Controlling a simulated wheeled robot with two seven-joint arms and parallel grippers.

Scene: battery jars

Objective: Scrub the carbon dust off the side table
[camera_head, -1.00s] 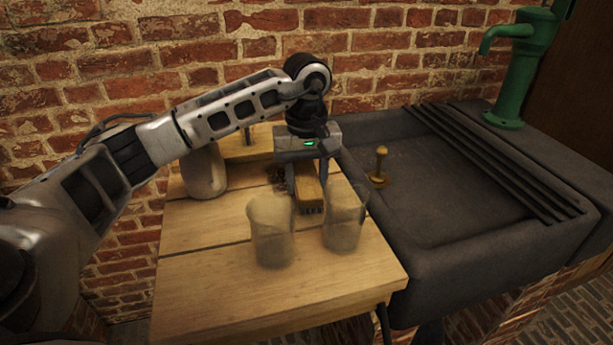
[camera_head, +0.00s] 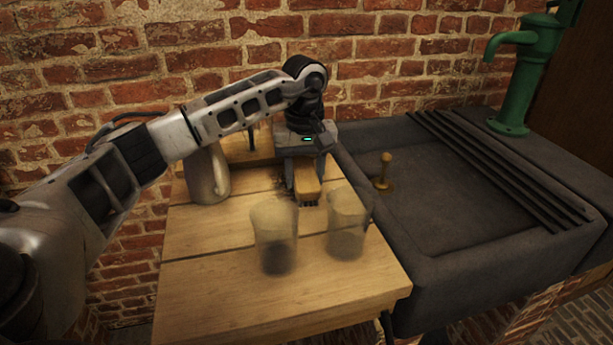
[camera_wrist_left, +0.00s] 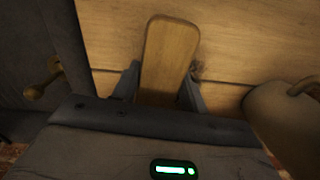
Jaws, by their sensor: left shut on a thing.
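My left gripper (camera_head: 305,178) is shut on a wooden scrubbing brush (camera_head: 307,190) over the back part of the wooden side table (camera_head: 200,290). The brush's bristles point down at the table top; I cannot tell whether they touch it. In the left wrist view the brush's wooden back (camera_wrist_left: 168,55) lies between the two fingers (camera_wrist_left: 160,88). A little dark carbon dust (camera_head: 281,185) shows on the table just left of the gripper. Some of it may be hidden under the brush and gripper. My right gripper is not in view.
Two cloudy glass jars (camera_head: 274,238) (camera_head: 346,225) stand on the table in front of the brush. A grey jug (camera_head: 207,175) stands at the back left. To the right is a dark stone sink (camera_head: 440,200) with a brass plug (camera_head: 384,172) and a green pump (camera_head: 520,80). The table's front is clear.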

